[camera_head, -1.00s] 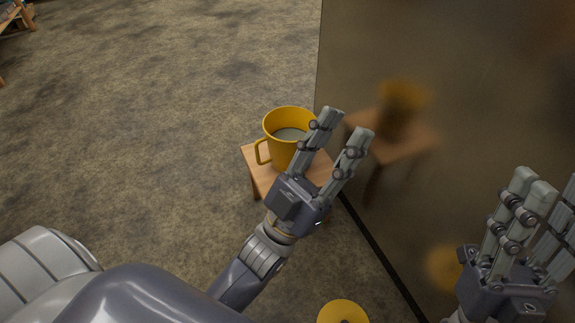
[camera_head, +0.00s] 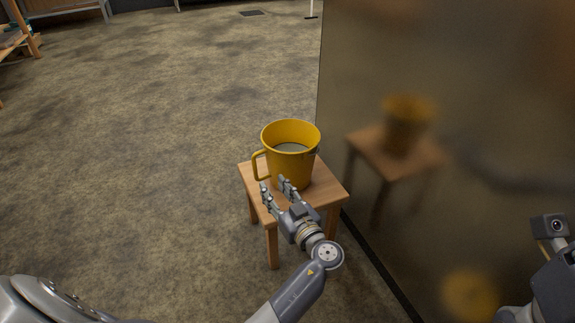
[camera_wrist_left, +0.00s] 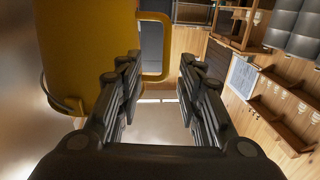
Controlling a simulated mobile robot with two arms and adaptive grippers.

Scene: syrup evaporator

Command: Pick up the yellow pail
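The yellow pail (camera_head: 291,165) stands upright on a small wooden stool (camera_head: 325,194), with its handle (camera_head: 257,166) on the left side and something greyish inside. My left gripper (camera_head: 275,187) is at the near left of the pail, low, below the handle. In the left wrist view the pail (camera_wrist_left: 85,50) fills the upper left. Its handle (camera_wrist_left: 164,48) shows ahead, between the spread fingers of the left gripper (camera_wrist_left: 160,80), which is open and empty. Of my right arm, only a dark part shows at the right edge; its fingers are hidden.
A tall shiny brown metal wall (camera_head: 450,90) stands close on the right and mirrors the pail and stool. The floor (camera_head: 150,150) to the left is clear. A wooden shelf (camera_head: 25,38) stands at the far left.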

